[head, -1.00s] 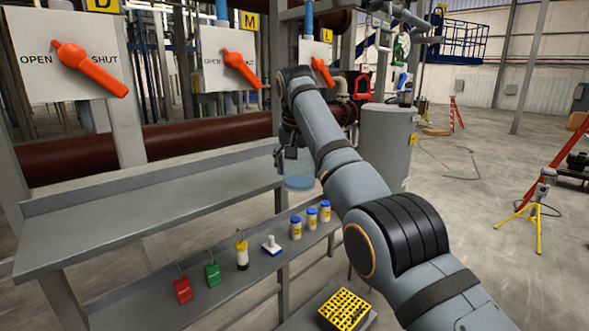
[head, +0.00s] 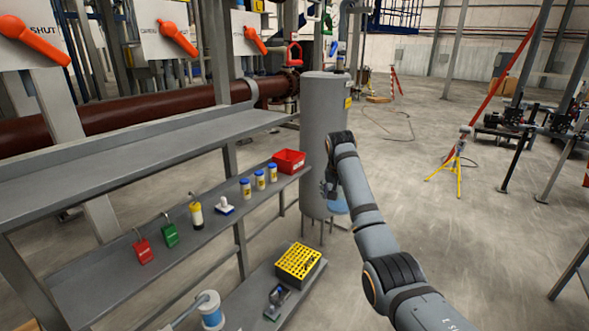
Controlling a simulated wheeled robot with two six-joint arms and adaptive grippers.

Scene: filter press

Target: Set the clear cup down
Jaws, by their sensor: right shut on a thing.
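My right gripper (head: 331,188) is shut on the clear cup (head: 338,207), which shows as a bluish see-through shape just below the fingers. Much of the cup is hidden by the gripper and wrist. It hangs in front of the lower part of the grey cylindrical tank (head: 322,130), to the right of the shelf ends in the picture. I see no surface touching its base. My left gripper is out of view.
The upper shelf (head: 150,150) is bare. The middle shelf (head: 110,275) holds red and green padlocks, several small bottles, a white-handled item and a red bin (head: 289,160). A yellow rack (head: 298,262) stands on the low shelf. Open floor lies to the right.

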